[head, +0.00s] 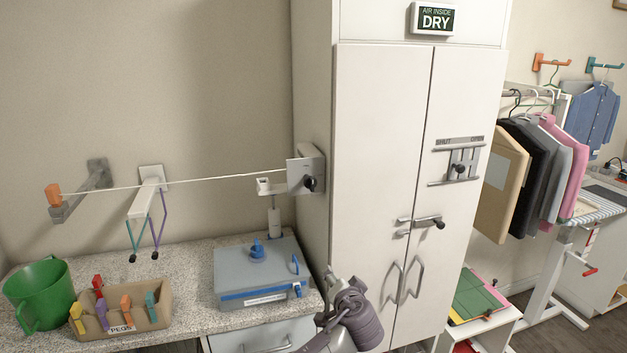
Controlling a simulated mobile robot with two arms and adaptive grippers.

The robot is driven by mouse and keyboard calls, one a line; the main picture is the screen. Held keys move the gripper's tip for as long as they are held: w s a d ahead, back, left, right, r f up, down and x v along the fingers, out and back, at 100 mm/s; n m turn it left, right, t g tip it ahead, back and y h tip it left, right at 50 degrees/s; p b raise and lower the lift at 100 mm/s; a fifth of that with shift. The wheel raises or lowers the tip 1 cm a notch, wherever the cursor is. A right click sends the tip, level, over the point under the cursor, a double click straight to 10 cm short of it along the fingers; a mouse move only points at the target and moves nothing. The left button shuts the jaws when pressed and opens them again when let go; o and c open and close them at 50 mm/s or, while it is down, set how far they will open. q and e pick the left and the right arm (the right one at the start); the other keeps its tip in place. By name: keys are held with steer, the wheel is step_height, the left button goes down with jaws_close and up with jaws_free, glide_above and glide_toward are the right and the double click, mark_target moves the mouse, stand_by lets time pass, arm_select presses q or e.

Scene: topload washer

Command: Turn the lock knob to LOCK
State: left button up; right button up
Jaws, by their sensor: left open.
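A grey box-shaped washer (262,270) with a blue band along its front edge sits on the speckled counter. A blue knob (258,249) stands on its lid, and a smaller blue handle (294,265) is at its right side. I cannot tell which blue part is the lock knob, and no LOCK mark can be read. My left gripper (338,300) is open, just right of the washer and in front of the cabinet's lower left. It appears apart from the washer. My right gripper is out of view.
A tall white cabinet (379,150) stands right of the washer, with a black-tipped lever (428,222) and a sliding latch (458,165). A pegs box (125,322) and green bucket (40,295) sit at left. A cord (225,178) crosses above the counter.

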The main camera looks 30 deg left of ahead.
arm_select(q)
step_height(320, 180, up, 16)
steer(key=s+f+n+y, duration=0.1)
steer(key=n+y, duration=0.4)
steer(key=n, duration=0.1)
glide_toward(313, 185)
steer(key=shift+t, duration=0.4)
steer(key=p+x, duration=0.5)
steer(key=x, duration=0.6)
steer(key=shift+a+f, duration=0.15)
steer(key=shift+a, duration=0.05)
steer(key=shift+w+a+f, duration=0.1)
steer(key=shift+w+a, duration=0.35)
steer(key=shift+a, duration=0.1)
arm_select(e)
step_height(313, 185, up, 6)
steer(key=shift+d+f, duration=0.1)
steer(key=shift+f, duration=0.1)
arm_select(q)
steer(key=shift+c, duration=0.2)
jaws_close()
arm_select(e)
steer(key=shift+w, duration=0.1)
